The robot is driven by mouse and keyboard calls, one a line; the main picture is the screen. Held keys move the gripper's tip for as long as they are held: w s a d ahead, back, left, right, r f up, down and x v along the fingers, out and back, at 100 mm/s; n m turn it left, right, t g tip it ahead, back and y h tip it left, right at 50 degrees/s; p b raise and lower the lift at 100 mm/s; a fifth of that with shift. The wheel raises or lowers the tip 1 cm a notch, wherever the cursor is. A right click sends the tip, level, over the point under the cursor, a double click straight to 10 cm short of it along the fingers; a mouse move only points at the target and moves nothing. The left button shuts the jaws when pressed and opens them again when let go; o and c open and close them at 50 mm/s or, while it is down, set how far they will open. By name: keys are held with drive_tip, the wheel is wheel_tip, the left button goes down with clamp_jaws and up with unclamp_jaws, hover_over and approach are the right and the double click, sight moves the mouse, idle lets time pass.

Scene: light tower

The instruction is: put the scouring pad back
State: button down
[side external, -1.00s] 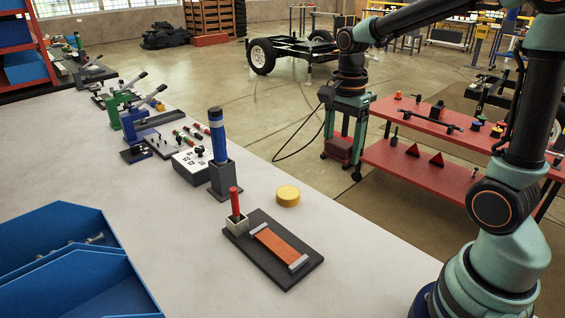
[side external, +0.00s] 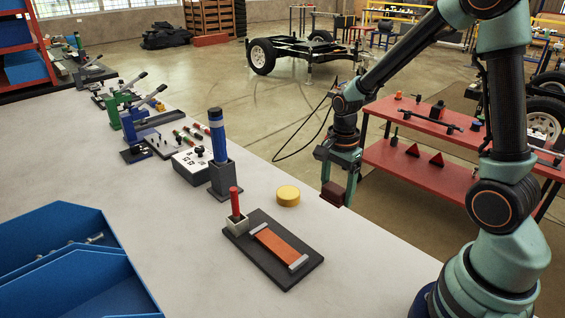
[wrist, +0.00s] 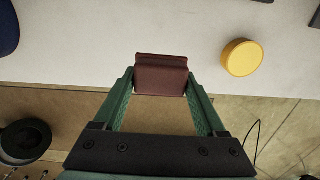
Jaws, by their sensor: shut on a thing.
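The scouring pad, a dark reddish-brown block (side external: 333,195), hangs in my gripper (side external: 338,182). In the wrist view the pad (wrist: 161,76) sits between the two green fingertips (wrist: 160,85), which are shut on its sides. The pad is in the air near the far right edge of the white bench (side external: 180,250), to the right of a yellow round puck (side external: 288,196). A dark board (side external: 262,270) with an orange strip (side external: 279,248) between two metal bars lies on the bench. A red stick (side external: 235,202) stands in a light square holder (side external: 236,227) at its back left corner.
A blue cylinder (side external: 217,135) stands in a dark square holder (side external: 224,180) behind the board. Blue bins (side external: 75,275) fill the near left. A red shelf unit (side external: 425,170) stands beyond the bench. The bench right of the board is clear.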

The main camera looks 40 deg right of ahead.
sight(332, 225)
drive_tip(key=shift+f, duration=3.85)
drive_tip(key=shift+f, duration=0.65)
unclamp_jaws()
drive_tip(key=r, duration=1.3)
drive_tip(key=shift+s+a, duration=0.1)
drive_tip(key=shift+a, duration=0.1)
drive_tip(key=s+a+r+n+t, duration=0.2)
drive_tip(key=r+n, duration=0.4)
drive_tip(key=n, duration=0.3)
drive_tip(key=s+a+r+n+t, duration=0.3)
drive_tip(key=r+n, duration=0.3)
drive_tip(key=n, duration=0.3)
drive_tip(key=shift+s+a+r+t, duration=0.3)
drive_tip(key=shift+a+r, duration=0.05)
drive_tip(key=shift+a, duration=0.3)
